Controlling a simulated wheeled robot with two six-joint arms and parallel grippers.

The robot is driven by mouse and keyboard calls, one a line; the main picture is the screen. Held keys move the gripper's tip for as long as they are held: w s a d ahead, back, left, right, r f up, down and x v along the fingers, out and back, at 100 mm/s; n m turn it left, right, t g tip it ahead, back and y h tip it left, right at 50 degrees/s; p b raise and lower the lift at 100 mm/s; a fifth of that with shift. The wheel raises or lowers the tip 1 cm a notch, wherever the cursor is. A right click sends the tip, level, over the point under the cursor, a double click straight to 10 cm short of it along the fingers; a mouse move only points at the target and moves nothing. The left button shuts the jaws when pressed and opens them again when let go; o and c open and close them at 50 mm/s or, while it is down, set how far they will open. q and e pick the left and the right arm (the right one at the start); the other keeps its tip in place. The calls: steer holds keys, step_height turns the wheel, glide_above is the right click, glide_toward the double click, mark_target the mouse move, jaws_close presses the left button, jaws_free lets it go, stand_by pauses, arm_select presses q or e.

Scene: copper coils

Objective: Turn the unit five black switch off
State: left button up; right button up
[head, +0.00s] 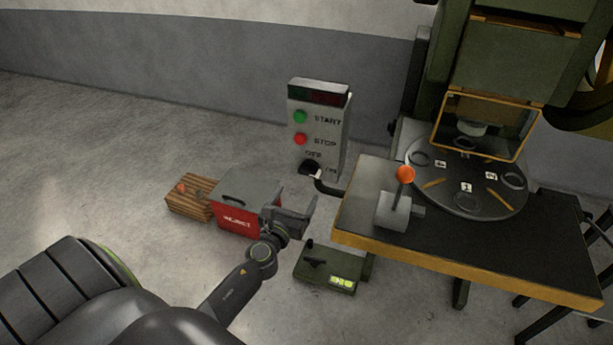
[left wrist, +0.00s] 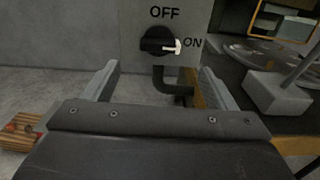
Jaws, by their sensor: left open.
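A grey control box (head: 318,118) stands at the middle of the head view, with a green START button (head: 299,117), a red STOP button (head: 300,139) and a black rotary switch (head: 309,168) low on its face. In the left wrist view the black switch (left wrist: 158,41) has OFF printed above it and ON to its right; its white-tipped end points right at ON. My left gripper (head: 310,203) is open and empty, below and in front of the switch. In the left wrist view its two fingers (left wrist: 158,84) are spread wide, below the switch and apart from it. My right gripper is not in view.
A red reject bin (head: 237,219) with a grey lid and a wooden crate (head: 188,203) stand on the floor at left. A press table (head: 520,240) with an orange-knobbed lever (head: 404,175) and a round dial is at right. A small green floor unit (head: 325,272) sits below the gripper.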

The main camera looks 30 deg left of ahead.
mark_target(308, 174)
arm_select(q)
steer(key=x, duration=0.8)
steer(key=shift+w+b, duration=0.2)
steer(key=shift+b, duration=0.1)
steer(key=shift+c, duration=0.5)
steer(key=c, duration=0.9)
